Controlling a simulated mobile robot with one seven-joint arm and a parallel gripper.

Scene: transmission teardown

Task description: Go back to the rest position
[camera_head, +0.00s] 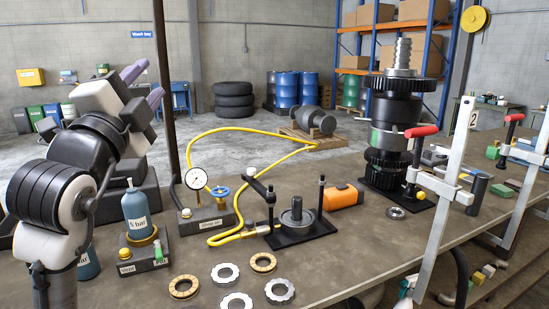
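My arm rises at the left edge of the camera_head view, with white and black links folded upward. My gripper (152,79) is at the arm's upper end, pointing up and to the right, away from the camera. Its two purple-grey fingers stand apart, and nothing shows between them. It is above and behind the blue 5 bar bottle (136,205) and well clear of the bench top (330,262). Part of the gripper's base is hidden by my own links.
A pressure gauge (196,179), a clutch pack fixture (297,217) and a tall gear stack (392,130) stand on the bench. Metal clamps (440,205) rise at the right. A thin dark post (166,85) stands close right of my gripper. Loose rings lie in front.

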